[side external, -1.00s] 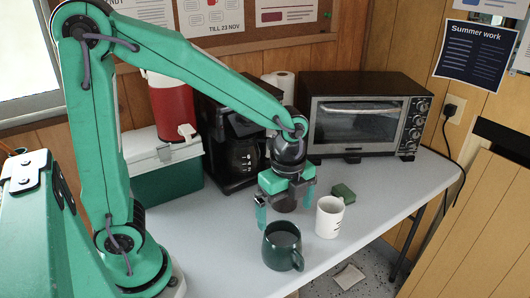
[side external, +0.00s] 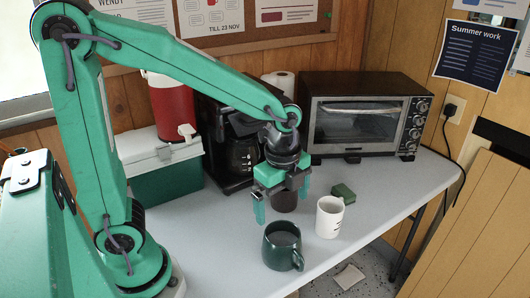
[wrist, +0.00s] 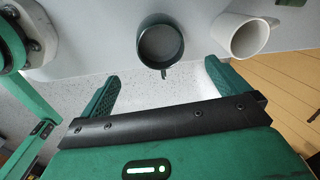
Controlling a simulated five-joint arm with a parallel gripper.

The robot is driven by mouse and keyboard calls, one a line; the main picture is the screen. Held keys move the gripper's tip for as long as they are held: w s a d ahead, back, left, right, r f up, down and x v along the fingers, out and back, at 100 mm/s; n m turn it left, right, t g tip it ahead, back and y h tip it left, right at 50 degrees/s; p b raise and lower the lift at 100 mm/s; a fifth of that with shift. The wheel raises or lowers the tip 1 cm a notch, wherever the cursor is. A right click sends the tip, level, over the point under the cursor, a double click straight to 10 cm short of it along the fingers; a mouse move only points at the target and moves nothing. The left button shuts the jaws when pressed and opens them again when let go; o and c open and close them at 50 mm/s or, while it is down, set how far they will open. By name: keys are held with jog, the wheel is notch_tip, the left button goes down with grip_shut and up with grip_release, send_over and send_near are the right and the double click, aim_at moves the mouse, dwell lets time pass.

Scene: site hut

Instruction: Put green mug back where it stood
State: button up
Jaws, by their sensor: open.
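The green mug (side external: 282,249) stands upright on the table near its front edge, with its handle toward the lower right. It also shows at the top middle of the wrist view (wrist: 160,46), open side facing the camera. My gripper (side external: 281,206) is open above the table, behind the mug in the side view and apart from it. In the wrist view the space between its two fingers (wrist: 163,72) is empty, and the mug lies beyond the fingertips. The spot where the mug stood earlier is not marked in any view.
A white mug (side external: 329,217) stands right of the green mug. A green sponge-like block (side external: 343,193), coffee maker (side external: 240,157) and toaster oven (side external: 362,118) are behind. The table left of the green mug is clear.

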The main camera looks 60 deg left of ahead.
jog(key=s+a+r+n+t, duration=0.5)
jog(key=s+a+r+n, duration=0.2)
jog(key=n, duration=0.9)
jog(key=shift+s+r+n, duration=0.4)
jog(key=shift+s+r, duration=0.5)
jog(key=shift+s, duration=0.05)
